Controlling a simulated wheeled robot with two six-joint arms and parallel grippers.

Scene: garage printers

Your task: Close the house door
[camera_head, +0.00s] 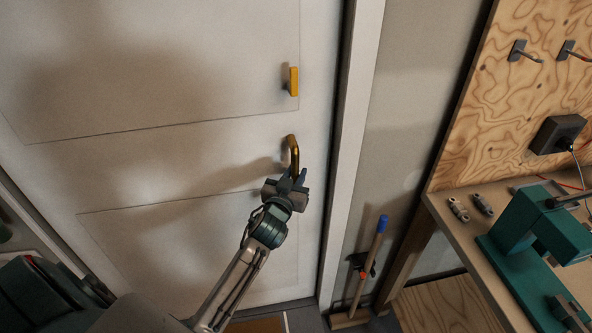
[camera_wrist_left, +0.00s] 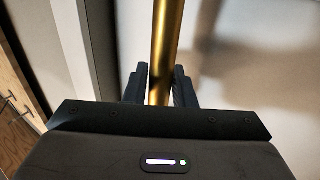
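The white panelled house door (camera_head: 180,165) fills the left and middle of the head view. Its right edge lies close beside the white door frame (camera_head: 350,170), with a thin dark line between them. A brass handle (camera_head: 293,150) and a smaller brass fitting (camera_head: 293,82) above it are on the door near that edge. My left gripper (camera_head: 290,178) is at the lower end of the handle. In the left wrist view, the handle (camera_wrist_left: 163,45) runs between the two dark fingers (camera_wrist_left: 161,90), which close against its sides. My right gripper is not in view.
Right of the frame, a blue-tipped wooden-handled tool (camera_head: 375,245) stands near the wall. A workbench (camera_head: 460,228) with a green machine (camera_head: 535,230) is at the right, below a wooden board (camera_head: 520,100) with hooks. Dark objects (camera_head: 50,295) are at the lower left.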

